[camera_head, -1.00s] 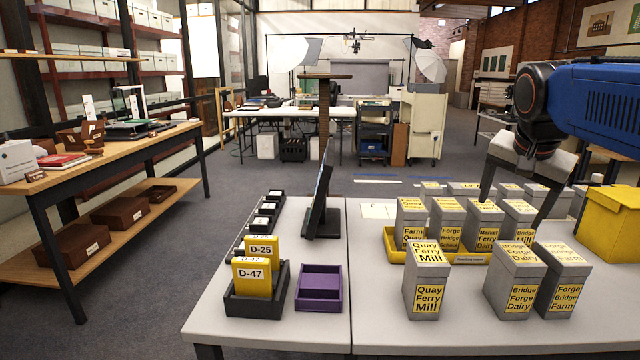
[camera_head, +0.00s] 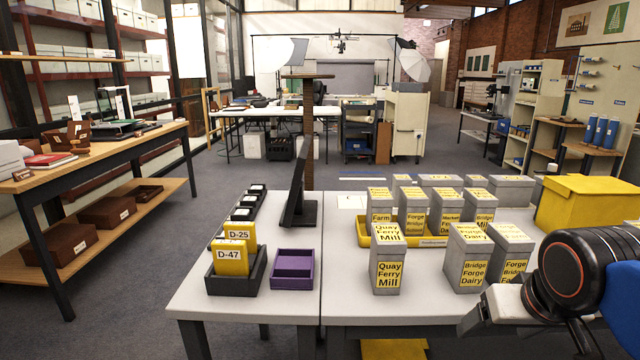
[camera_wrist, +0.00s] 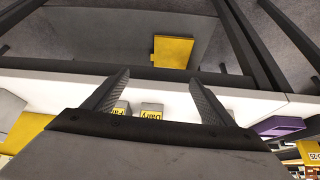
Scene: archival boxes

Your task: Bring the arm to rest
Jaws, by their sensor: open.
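My gripper (camera_wrist: 165,88) is open, its two dark fingers apart with nothing held between them. In the head view my arm is folded low at the right front, with the pale gripper body (camera_head: 490,312) at the table's front edge. The fingertips are not clear there. The grey boxes marked Bridge Forge Dairy (camera_head: 466,258) and Forge Bridge Farm (camera_head: 509,252) stand upright just behind it, the latter partly hidden. In the wrist view small box tops (camera_wrist: 151,108) show between the fingers.
The grey-white table (camera_head: 250,320) holds a Quay Ferry Mill box (camera_head: 388,260), a yellow tray (camera_head: 365,236) of boxes, a purple tray (camera_head: 293,270), a black holder (camera_head: 236,285) and a large yellow box (camera_head: 585,203). A yellow object (camera_head: 394,349) lies below the table's front edge.

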